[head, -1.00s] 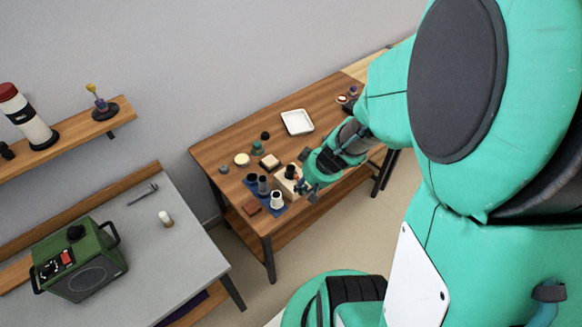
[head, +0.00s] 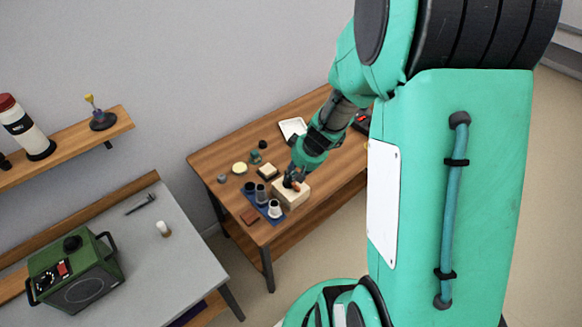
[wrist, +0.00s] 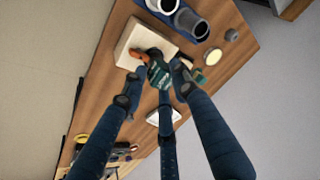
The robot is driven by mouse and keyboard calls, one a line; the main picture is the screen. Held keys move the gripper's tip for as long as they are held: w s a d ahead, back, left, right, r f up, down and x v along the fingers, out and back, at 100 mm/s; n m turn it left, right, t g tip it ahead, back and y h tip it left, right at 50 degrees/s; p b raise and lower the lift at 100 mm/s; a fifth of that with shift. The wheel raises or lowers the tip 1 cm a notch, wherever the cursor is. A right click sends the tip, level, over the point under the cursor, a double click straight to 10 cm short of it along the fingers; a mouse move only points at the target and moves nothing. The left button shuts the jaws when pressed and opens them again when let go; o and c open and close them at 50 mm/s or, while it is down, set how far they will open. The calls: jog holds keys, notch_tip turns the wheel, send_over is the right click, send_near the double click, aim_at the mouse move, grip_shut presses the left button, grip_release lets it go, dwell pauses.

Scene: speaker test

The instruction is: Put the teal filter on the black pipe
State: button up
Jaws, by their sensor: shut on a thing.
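My gripper (head: 294,179) is over the pale wooden block (head: 291,194) on the wooden table. In the wrist view my gripper (wrist: 159,80) has its fingers closed around a small dark teal piece, the teal filter (wrist: 158,76). The black pipe (head: 288,181) stands on the block, mostly hidden by my fingers. In the wrist view the block (wrist: 133,41) lies just beyond the filter, with an orange part (wrist: 138,54) beside a dark shape. I cannot tell whether the filter touches the pipe or is around it.
A blue mat (head: 262,206) with dark and white cups lies left of the block. A yellow disc (head: 240,168), a small green item (head: 256,157) and a white tray (head: 292,128) are farther back. The grey table (head: 184,265) holds a green box (head: 78,268).

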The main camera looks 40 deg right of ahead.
jog(key=shift+w+d+f, duration=0.1)
jog(key=shift+w+d, duration=0.3)
jog(key=shift+w, duration=0.35)
jog(key=shift+w+d+f, duration=0.1)
jog(key=shift+w+d, duration=0.3)
jog(key=shift+w, duration=0.3)
jog(key=shift+w+d, duration=0.4)
jog(key=shift+w, duration=0.35)
jog(key=shift+w, duration=0.15)
jog(key=shift+w+d+f, duration=0.1)
jog(key=shift+w+f, duration=0.05)
jog(key=shift+f, duration=0.15)
jog(key=shift+f+b, duration=0.35)
jog(key=shift+f, duration=1.15)
jog(key=shift+f, duration=0.15)
jog(key=o, duration=1)
jog(key=shift+o, duration=0.2)
